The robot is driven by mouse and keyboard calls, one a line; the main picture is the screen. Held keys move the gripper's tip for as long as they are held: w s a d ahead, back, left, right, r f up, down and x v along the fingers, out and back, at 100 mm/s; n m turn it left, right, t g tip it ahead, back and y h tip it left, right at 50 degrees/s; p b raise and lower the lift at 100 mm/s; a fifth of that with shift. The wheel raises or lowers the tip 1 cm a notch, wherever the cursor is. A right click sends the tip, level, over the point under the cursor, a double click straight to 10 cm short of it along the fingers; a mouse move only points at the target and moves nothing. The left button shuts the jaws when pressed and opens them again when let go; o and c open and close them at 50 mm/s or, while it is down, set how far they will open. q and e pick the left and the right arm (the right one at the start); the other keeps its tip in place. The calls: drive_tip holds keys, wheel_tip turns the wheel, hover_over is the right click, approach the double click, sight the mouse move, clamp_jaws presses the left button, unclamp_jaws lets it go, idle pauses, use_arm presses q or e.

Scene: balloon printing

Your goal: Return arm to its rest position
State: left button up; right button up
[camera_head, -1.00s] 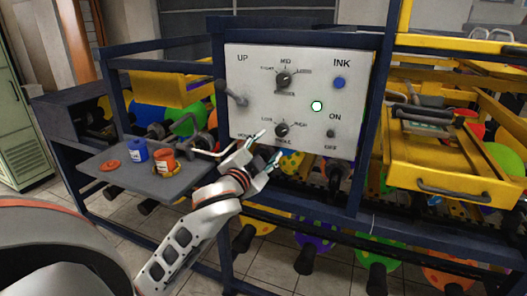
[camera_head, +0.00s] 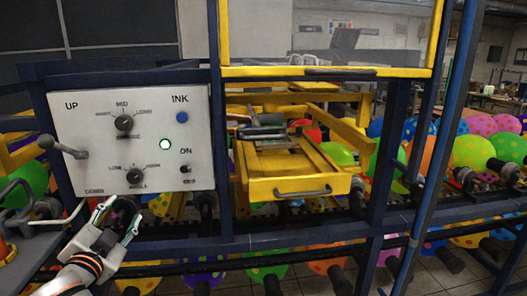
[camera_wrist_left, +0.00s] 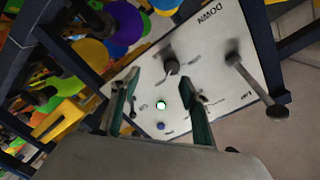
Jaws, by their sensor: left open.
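My left gripper (camera_head: 118,222) is low at the left of the head view, just below the white control panel (camera_head: 90,115). It is open and empty, and it also shows in the left wrist view (camera_wrist_left: 160,105) with its two fingers apart in front of the panel. The panel carries a lever (camera_head: 65,147), several knobs, a blue ink button (camera_head: 181,117), a lit green light (camera_head: 165,144) and an on/off switch (camera_head: 185,169). My right gripper is not in view.
A yellow drawer (camera_head: 292,178) with a handle stands right of the panel, in a blue frame (camera_head: 378,165). Coloured balloons (camera_head: 478,150) hang on rods below and to the right. A grey side shelf edge (camera_head: 30,250) lies at the lower left. Tiled floor shows at the lower right.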

use_arm(q)
drive_tip(key=s+d+f+g+h, duration=0.1)
drive_tip(key=d+f, duration=0.1)
drive_tip(key=f, duration=0.6)
drive_tip(key=s+d+f+g+h, duration=0.1)
drive_tip(key=d+f, duration=0.2)
drive_tip(key=f, duration=0.6)
drive_tip(key=s+d+f+n+g+h, duration=0.1)
drive_tip(key=s+d+f, duration=0.3)
drive_tip(key=s+f, duration=0.3)
drive_tip(key=s+d+f+n+g+h, duration=0.1)
drive_tip(key=s+d+f+g, duration=0.1)
drive_tip(key=s+d+f, duration=0.2)
drive_tip(key=s+d+f+n+g+h, duration=0.1)
drive_tip(key=s+d+f, duration=0.3)
drive_tip(key=s+f, duration=0.6)
wheel_tip(320, 180, down, 7)
drive_tip(key=shift+s+r+g+h, duration=0.15)
drive_tip(key=shift+g+h, duration=0.15)
drive_tip(key=shift+g, duration=0.1)
drive_tip(key=c, duration=0.4)
drive_tip(key=shift+a, duration=0.1)
drive_tip(key=shift+c, duration=0.5)
